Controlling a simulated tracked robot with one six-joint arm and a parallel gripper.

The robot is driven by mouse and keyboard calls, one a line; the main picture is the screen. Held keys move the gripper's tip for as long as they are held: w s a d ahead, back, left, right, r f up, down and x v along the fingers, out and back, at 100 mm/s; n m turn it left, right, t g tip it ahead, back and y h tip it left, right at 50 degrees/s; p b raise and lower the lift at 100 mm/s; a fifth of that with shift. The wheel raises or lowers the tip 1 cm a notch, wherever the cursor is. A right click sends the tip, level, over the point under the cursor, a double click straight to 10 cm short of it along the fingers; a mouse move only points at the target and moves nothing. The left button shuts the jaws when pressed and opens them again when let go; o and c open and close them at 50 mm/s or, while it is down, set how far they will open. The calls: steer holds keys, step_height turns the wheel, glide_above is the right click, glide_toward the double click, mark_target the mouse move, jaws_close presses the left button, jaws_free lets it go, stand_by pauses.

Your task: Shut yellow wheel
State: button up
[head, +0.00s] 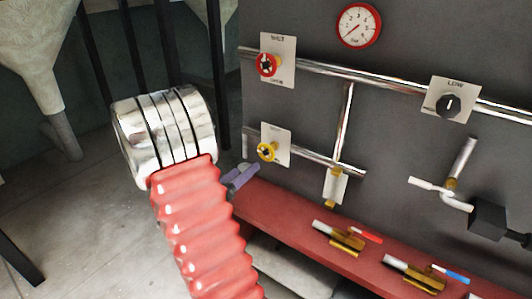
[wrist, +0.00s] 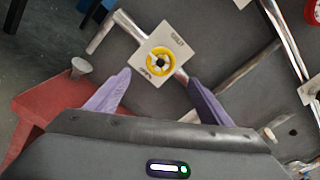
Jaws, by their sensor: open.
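The yellow wheel (head: 267,151) is a small handwheel on a pale plate on the dark panel, on the lower chrome pipe. In the wrist view the yellow wheel (wrist: 160,62) is a ring with a dark hub, ahead of and between my fingers. My gripper (wrist: 158,90) has purple fingers spread apart, with nothing between them. In the head view my gripper (head: 238,180) is partly hidden behind my arm, a little below and left of the wheel. The fingers look apart from the wheel.
A red wheel (head: 267,65) sits above on the upper pipe. A gauge (head: 358,25) and a black LOW knob (head: 448,105) are to the right. A red ledge (head: 290,220) with brass-coloured valves juts out below. Dark posts stand at left.

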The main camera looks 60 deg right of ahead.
mark_target(265, 154)
steer(key=d, duration=0.4)
steer(key=s+d, duration=0.1)
steer(key=d, duration=0.4)
steer(key=s+d, duration=0.1)
steer(key=d, duration=0.3)
steer(key=shift+s+d, duration=0.1)
steer(key=shift+d, duration=0.25)
steer(key=shift+c, duration=0.7)
steer(key=c, duration=0.9)
